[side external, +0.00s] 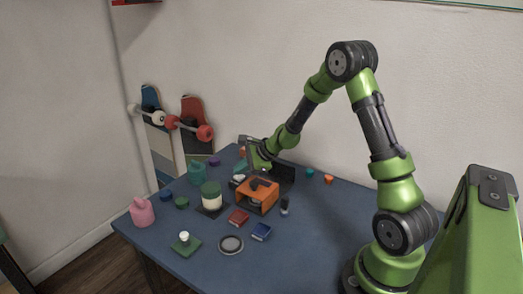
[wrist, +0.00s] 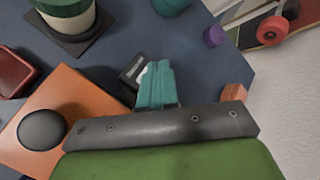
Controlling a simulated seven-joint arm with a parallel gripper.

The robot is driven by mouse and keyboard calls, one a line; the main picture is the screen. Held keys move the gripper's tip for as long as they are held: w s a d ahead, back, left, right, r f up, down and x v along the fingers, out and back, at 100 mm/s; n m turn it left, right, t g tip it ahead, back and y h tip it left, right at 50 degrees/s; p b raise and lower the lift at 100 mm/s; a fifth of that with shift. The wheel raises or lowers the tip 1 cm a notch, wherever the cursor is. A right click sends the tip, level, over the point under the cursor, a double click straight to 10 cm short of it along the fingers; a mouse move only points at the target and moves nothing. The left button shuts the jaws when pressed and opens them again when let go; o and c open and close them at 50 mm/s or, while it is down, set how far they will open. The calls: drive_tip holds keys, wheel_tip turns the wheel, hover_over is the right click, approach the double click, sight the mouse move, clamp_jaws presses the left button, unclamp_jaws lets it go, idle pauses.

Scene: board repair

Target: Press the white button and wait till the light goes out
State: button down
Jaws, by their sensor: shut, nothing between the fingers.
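My gripper (side external: 240,167) has teal fingers, pressed together, and reaches down behind the orange box. Its shut fingers also show in the wrist view (wrist: 154,70). A white piece (wrist: 143,76), seemingly the white button, peeks out beside the fingertips above a small dark base (wrist: 130,70). The fingers hide most of it, and I cannot tell whether they touch it. In the side view a cream cylinder with a green top (side external: 211,197), perhaps the light, stands on a dark plate. I cannot tell whether it is lit.
The orange box (side external: 258,195) with a black dome (wrist: 42,130) is close to my gripper. A green plate with a white knob (side external: 186,245), a pink container (side external: 143,212) and a red block (side external: 238,217) lie nearer the front. Skateboards (side external: 196,125) lean behind.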

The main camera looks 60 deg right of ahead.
sight(242, 177)
drive_tip(key=shift+f, duration=0.5)
idle(0.3)
drive_tip(key=shift+r, duration=0.95)
drive_tip(key=shift+r, duration=0.1)
drive_tip(key=shift+r, duration=2.4)
